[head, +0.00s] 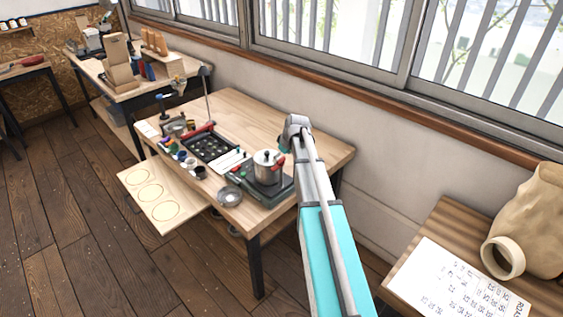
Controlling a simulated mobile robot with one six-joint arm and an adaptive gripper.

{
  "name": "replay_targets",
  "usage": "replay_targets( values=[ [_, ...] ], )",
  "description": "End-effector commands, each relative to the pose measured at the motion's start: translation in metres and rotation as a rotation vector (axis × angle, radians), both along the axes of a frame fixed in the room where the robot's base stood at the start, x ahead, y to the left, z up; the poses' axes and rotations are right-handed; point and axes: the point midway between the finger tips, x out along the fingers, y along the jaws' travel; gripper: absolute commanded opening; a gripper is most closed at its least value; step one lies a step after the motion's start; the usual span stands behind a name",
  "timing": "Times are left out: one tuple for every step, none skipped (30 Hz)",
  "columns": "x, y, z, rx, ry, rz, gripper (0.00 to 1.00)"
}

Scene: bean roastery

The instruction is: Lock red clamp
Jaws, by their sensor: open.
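A red piece (199,131) lies along the far left edge of a black tray (222,157) on the middle wooden table (236,113). Another red long object (29,61) lies on a table at the far left. Both are too small to tell which is the clamp or whether either is locked. My arm reaches up from the bottom over the right part of the middle table. Its grey far end is just right of a steel pot, but I cannot make out any gripper fingers there.
The steel pot (267,166) stands on a dark green-grey base (273,192) near the table's right side. A round metal dish (230,196) and small cups sit in front. A board with circles (160,199) juts out. A paper sheet (455,283) and beige sack (533,220) are at right.

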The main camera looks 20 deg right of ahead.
Motion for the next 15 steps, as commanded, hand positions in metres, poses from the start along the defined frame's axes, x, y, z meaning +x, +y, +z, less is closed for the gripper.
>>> replay_targets(
  values=[
    [0.0010,0.0002,-0.0035,0.000,0.000,0.000,1.00],
    [0.0014,0.0003,-0.0041,0.000,0.000,0.000,1.00],
    [0.0016,0.0004,-0.0046,0.000,0.000,0.000,1.00],
    [0.0018,0.0004,-0.0050,0.000,0.000,0.000,1.00],
    [0.0019,0.0005,-0.0052,0.000,0.000,0.000,1.00],
    [0.0019,0.0005,-0.0053,0.000,0.000,0.000,1.00],
    [0.0020,0.0005,-0.0053,0.000,0.000,0.000,1.00],
    [0.0020,0.0005,-0.0053,0.000,0.000,0.000,1.00],
    [0.0021,0.0005,-0.0052,0.000,0.000,0.000,1.00],
    [0.0020,0.0005,-0.0051,0.000,0.000,0.000,1.00],
    [0.0020,0.0005,-0.0050,0.000,0.000,0.000,1.00],
    [0.0020,0.0005,-0.0049,0.000,0.000,0.000,1.00],
    [0.0020,0.0005,-0.0049,0.000,0.000,0.000,1.00],
    [0.0020,0.0005,-0.0049,0.000,0.000,0.000,1.00],
    [0.0019,0.0005,-0.0049,0.000,0.000,0.000,0.98]
  ],
)
